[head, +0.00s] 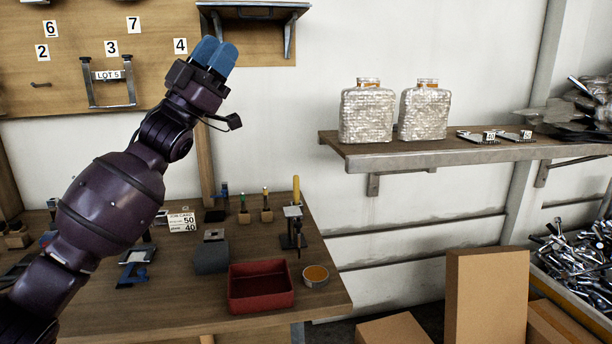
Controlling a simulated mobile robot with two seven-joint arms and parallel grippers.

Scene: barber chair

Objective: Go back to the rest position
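My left arm comes in from the left and reaches up over the workbench. Its gripper (214,53) has blue fingers pointing up, in front of the wall and just below the small wall shelf. The two fingers lie side by side with no clear gap, and nothing shows between them. My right gripper is not in view.
The workbench (190,318) holds a red tray (261,287), a small round tin (315,276), a job card (182,222) and several tools. Two silvery flasks (367,111) (425,110) stand on a wall shelf (470,154). Cardboard boxes (486,297) and a scrap bin (575,290) are at the lower right.

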